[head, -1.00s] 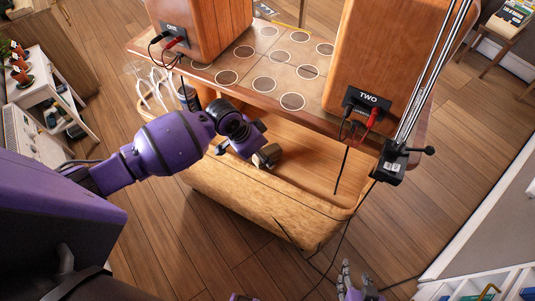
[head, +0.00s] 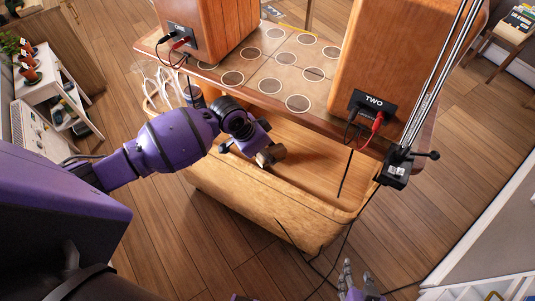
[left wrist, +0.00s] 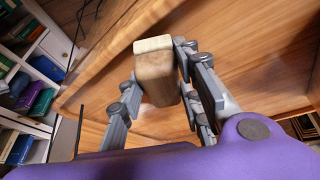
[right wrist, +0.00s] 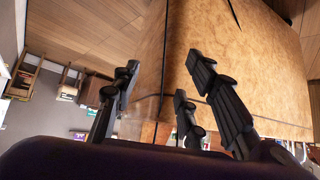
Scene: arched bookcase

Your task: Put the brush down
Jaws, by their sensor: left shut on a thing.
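The brush (head: 270,155) is a small wooden block with a paler end. My left gripper (head: 258,149) is shut on it, over the curved wooden bin (head: 228,180) beneath the table top. In the left wrist view the brush (left wrist: 157,75) sits between the fingers, with wood boards behind it. I cannot tell whether it touches the wood. Its bristles cannot be made out. My right gripper (head: 352,282) is low at the bottom edge of the head view. In the right wrist view its fingers (right wrist: 160,85) are spread and empty, near a wooden outer face.
Two wooden speakers (head: 208,25) (head: 385,60) stand on the tiled table top (head: 275,75). A metal stand with a clamp (head: 397,168) and hanging cables are at the right. White cables (head: 157,88) hang at the left.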

